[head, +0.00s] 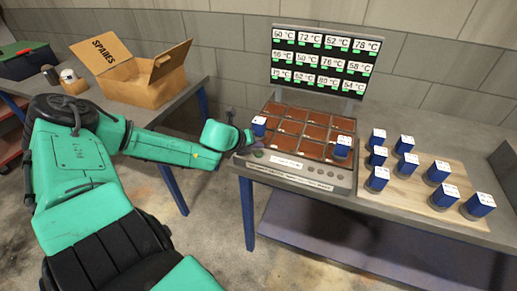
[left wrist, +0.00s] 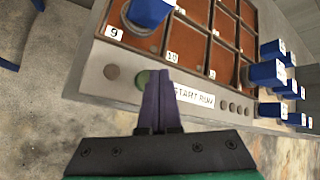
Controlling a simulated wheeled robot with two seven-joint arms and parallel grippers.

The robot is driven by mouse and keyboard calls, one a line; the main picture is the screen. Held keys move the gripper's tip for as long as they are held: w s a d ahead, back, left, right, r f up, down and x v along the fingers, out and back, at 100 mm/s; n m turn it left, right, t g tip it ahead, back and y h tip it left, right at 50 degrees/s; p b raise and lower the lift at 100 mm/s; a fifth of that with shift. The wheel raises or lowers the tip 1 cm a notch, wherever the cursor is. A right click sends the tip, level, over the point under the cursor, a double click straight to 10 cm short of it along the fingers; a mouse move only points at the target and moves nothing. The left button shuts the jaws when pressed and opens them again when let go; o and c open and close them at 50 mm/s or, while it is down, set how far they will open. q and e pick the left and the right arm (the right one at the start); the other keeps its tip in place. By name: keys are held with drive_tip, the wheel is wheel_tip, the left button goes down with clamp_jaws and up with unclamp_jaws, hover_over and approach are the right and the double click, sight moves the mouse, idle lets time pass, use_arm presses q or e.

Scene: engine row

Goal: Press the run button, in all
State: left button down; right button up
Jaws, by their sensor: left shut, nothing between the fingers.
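The green button (left wrist: 143,80) sits on the front strip of the grey console, left of the START RUN label (left wrist: 194,96). In the head view the button (head: 258,153) shows just below my left gripper (head: 249,138). My left gripper is shut and empty. In the left wrist view its dark fingers (left wrist: 157,78) overlap the button's right part and hide some of it. I cannot tell whether the fingertips touch it. A blue block (head: 259,125) stands at cell 9, and another blue block (head: 342,147) stands at the front right cell. My right gripper is out of view.
A screen (head: 324,60) of temperatures stands behind the grid of brown cells (head: 310,133). Several blue-and-white blocks stand on a wooden board (head: 413,190) to the right. An open SPARES carton (head: 145,89) is on the left table.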

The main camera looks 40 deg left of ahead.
sight(257, 154)
use_arm(q)
drive_tip(key=shift+f, duration=0.15)
drive_tip(key=shift+f+b, duration=0.3)
drive_tip(key=shift+b, duration=0.1)
drive_tip(key=shift+f+b, duration=0.45)
idle(0.7)
drive_tip(key=shift+r+p, duration=0.85)
drive_tip(key=shift+r, duration=0.05)
drive_tip(key=shift+r, duration=0.1)
wheel_tip(257, 154, up, 5)
drive_tip(key=p, duration=0.5)
